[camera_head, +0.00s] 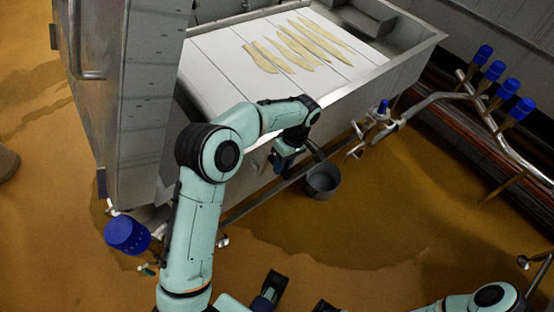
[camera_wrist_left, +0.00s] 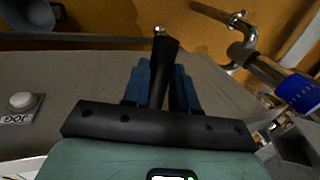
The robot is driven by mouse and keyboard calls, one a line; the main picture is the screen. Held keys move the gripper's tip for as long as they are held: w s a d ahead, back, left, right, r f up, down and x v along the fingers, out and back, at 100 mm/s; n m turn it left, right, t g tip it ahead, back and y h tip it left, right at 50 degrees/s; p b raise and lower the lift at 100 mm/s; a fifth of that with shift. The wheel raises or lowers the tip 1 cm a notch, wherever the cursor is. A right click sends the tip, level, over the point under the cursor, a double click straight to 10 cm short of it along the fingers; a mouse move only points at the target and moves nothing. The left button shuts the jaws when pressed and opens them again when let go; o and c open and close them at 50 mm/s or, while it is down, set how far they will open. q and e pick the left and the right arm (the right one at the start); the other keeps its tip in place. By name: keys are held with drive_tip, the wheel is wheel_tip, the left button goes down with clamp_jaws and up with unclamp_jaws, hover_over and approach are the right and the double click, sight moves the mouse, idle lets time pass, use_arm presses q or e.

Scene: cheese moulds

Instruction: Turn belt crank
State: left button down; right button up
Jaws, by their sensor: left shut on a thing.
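The belt crank's black handle (camera_wrist_left: 164,62) stands between the blue fingers of my left gripper (camera_wrist_left: 162,85) in the left wrist view. The gripper is shut on it. In the head view my left gripper (camera_head: 287,158) is at the near side of the belt machine (camera_head: 385,75), low beside its wall. A dark bar (camera_head: 316,152) just right of the gripper may be part of the crank; the rest is hidden by my wrist. The white belt (camera_head: 215,75) carries several pale strips (camera_head: 290,48). My right gripper cannot be made out.
Pipes with blue valve handles (camera_head: 495,70) run along the right. A JOG button (camera_wrist_left: 22,102) sits on the machine in the left wrist view. The wet brown floor (camera_head: 400,220) is mostly clear.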

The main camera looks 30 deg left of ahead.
use_arm(q)
drive_tip(key=shift+w+d+f+g+p, duration=0.25)
drive_tip(key=shift+w+g+p, duration=0.2)
drive_tip(key=shift+p, duration=0.5)
drive_tip(key=c, duration=0.9)
unclamp_jaws()
drive_tip(key=shift+w, duration=0.1)
drive_tip(key=p+v, duration=0.3)
drive_tip(key=v, duration=1)
drive_tip(key=shift+d, duration=0.2)
drive_tip(key=shift+r, duration=0.1)
